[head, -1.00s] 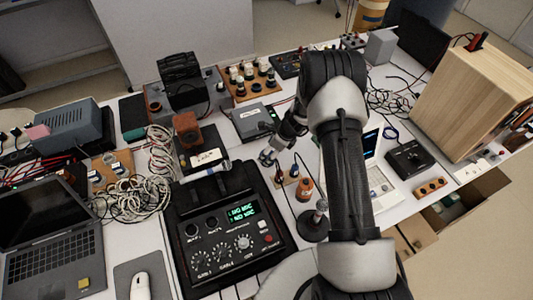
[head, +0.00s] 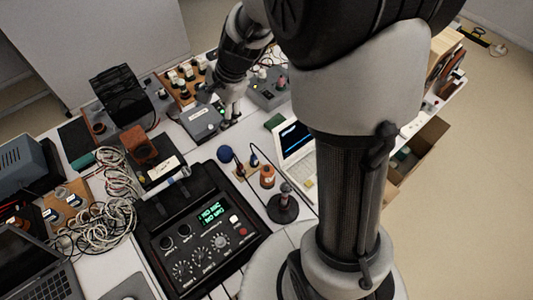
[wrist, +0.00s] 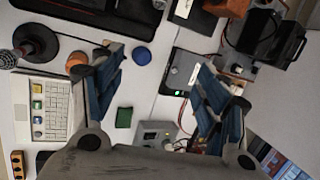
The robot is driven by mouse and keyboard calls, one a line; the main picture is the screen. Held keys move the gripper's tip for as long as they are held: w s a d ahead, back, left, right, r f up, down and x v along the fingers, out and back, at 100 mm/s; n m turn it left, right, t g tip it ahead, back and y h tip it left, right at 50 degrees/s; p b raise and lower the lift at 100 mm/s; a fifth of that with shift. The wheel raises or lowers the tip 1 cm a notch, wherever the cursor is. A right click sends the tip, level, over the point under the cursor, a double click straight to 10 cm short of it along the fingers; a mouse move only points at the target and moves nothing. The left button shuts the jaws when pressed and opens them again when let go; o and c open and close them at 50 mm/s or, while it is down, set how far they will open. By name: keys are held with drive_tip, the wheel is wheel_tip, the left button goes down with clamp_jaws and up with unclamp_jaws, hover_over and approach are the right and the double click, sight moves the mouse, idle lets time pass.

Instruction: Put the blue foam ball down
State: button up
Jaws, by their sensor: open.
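The blue foam ball (head: 225,154) rests on the white table, just beyond the black console and left of a small orange bottle. It also shows in the wrist view (wrist: 141,56), apart from the fingers. My gripper (head: 230,118) is beyond the ball in the head view, near a grey box. In the wrist view my gripper (wrist: 158,62) has its two blue-padded fingers spread wide, with nothing held between them.
A black console (head: 200,232) with a green display stands in front. The orange bottle (head: 267,176) and a round-based black stand (head: 283,206) are close to the ball. A grey box (head: 202,122) and a white laptop (head: 294,150) are nearby.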

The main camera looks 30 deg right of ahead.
drive_tip(key=s+r+n+h, duration=0.1)
drive_tip(key=s+r+n, duration=0.6)
drive_tip(key=s+r, duration=0.3)
drive_tip(key=s+d+r+n+t+h, duration=0.1)
drive_tip(key=s+n, duration=0.6)
drive_tip(key=s, duration=0.8)
drive_tip(key=shift+s+d+r+h, duration=0.25)
drive_tip(key=shift+d+h, duration=0.2)
drive_tip(key=shift+h, duration=0.25)
